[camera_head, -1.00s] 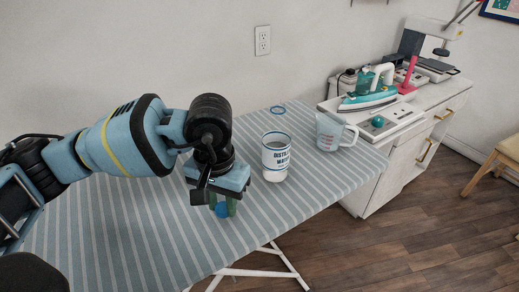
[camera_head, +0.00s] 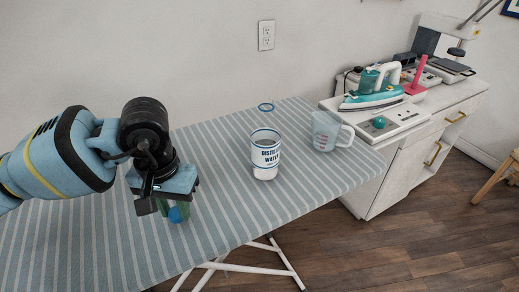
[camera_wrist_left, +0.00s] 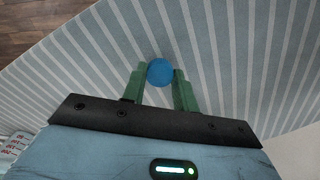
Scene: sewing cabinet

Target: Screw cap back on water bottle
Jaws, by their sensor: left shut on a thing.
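The blue cap (camera_head: 178,214) is in my left gripper (camera_head: 174,212), above the striped ironing board. In the left wrist view the round blue cap (camera_wrist_left: 160,72) sits between the tips of the green fingers (camera_wrist_left: 159,84). My right gripper is not in view.
The ironing board (camera_head: 222,215) has free room around the bottle. A clear measuring cup (camera_head: 325,132) stands to the bottle's right, and a blue ring (camera_head: 266,107) lies behind it. A teal iron (camera_head: 372,98) is on the white cabinet (camera_head: 395,160) at the right.

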